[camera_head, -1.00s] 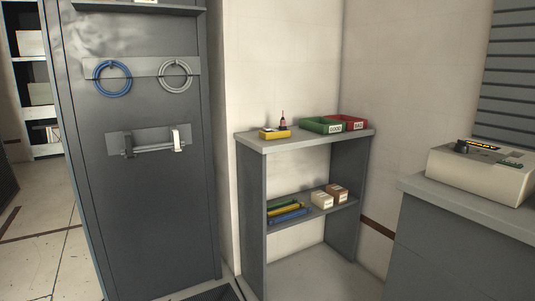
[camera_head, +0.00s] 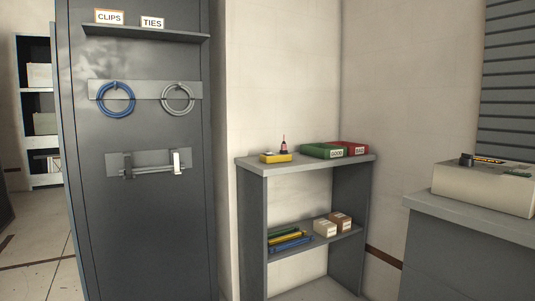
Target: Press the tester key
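A cream-coloured box-shaped device (camera_head: 482,188), which looks like the tester, sits on a grey counter at the right edge of the head view. A dark part and a yellow-marked strip (camera_head: 488,160) show on its top. Its top is seen at a shallow angle, so I cannot make out a key for certain. Neither of my grippers is in view.
A grey shelf unit (camera_head: 305,162) holds a yellow item (camera_head: 275,157), a green bin (camera_head: 322,150) and a red bin (camera_head: 355,148). A tall grey cabinet (camera_head: 140,230) stands left. The grey counter (camera_head: 470,219) stands right. Some floor shows at far left.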

